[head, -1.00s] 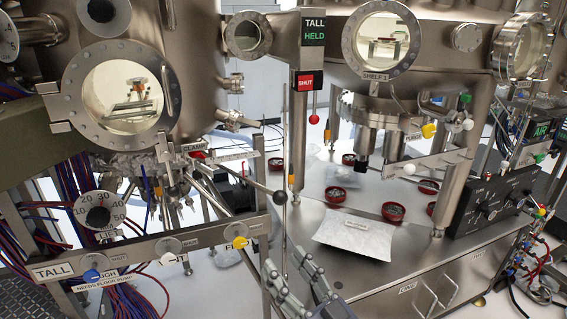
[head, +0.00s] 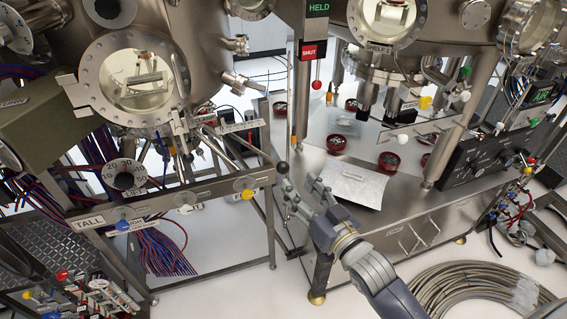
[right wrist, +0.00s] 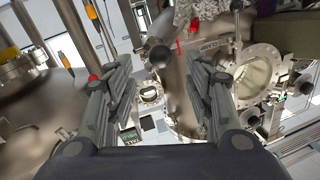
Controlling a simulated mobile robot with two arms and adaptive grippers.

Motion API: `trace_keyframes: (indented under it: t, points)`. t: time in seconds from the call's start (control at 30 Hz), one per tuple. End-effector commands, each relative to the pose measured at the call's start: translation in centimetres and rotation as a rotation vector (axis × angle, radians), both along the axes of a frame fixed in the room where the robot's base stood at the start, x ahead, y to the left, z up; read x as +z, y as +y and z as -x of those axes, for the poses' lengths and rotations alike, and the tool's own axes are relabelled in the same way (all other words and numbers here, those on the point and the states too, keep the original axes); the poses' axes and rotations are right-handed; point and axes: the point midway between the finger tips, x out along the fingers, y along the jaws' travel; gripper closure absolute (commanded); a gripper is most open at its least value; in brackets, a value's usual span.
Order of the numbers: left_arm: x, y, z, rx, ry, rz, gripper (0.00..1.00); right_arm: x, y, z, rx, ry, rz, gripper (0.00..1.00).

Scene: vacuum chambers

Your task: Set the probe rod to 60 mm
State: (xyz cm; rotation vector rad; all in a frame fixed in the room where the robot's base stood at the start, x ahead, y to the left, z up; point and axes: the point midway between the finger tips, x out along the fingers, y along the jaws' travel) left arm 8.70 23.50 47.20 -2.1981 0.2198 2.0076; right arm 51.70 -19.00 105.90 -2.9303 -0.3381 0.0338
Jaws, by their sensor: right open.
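The probe rod (head: 222,151) is a slim metal rod that slants out from under the left chamber. It seems to end in a dark ball knob (head: 282,168). My right gripper (head: 303,187) is open and empty, just to the right of the knob in the head view. In the right wrist view a dark round end (right wrist: 159,56), probably the knob, shows between the open fingers (right wrist: 158,77) and beyond them. A clamp label (right wrist: 208,46) with a red part beside it shows behind. No scale on the rod is readable. My left gripper is not in view.
A rail marked TALL (head: 165,207) with blue, white and yellow knobs runs below the rod. A steel bench (head: 400,205) with a white packet (head: 352,184) and red-rimmed dishes (head: 388,161) stands right. A coiled hose (head: 470,285) lies on the floor.

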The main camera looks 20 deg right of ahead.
Motion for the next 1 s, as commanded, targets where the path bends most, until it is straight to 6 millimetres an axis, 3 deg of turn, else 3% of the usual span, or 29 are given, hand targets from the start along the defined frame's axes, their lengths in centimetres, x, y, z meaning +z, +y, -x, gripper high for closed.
trace_keyframes:
  t: [0.4, 0.6, 0.9, 1.0]
  points:
    - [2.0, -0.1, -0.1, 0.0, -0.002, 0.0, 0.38, 0.3, 1.6, -6.6, 0.0, -0.002, -0.001, 0.52]
    - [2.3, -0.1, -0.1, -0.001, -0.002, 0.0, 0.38, 0.1, 1.9, -7.9, 0.001, -0.001, 0.0, 0.52]
    - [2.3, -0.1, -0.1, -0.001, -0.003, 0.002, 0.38, 0.1, 1.9, -8.0, 0.001, -0.001, 0.0, 0.52]
    - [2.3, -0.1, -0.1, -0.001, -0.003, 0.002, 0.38, 0.1, 1.9, -8.0, 0.001, -0.001, 0.0, 0.72]
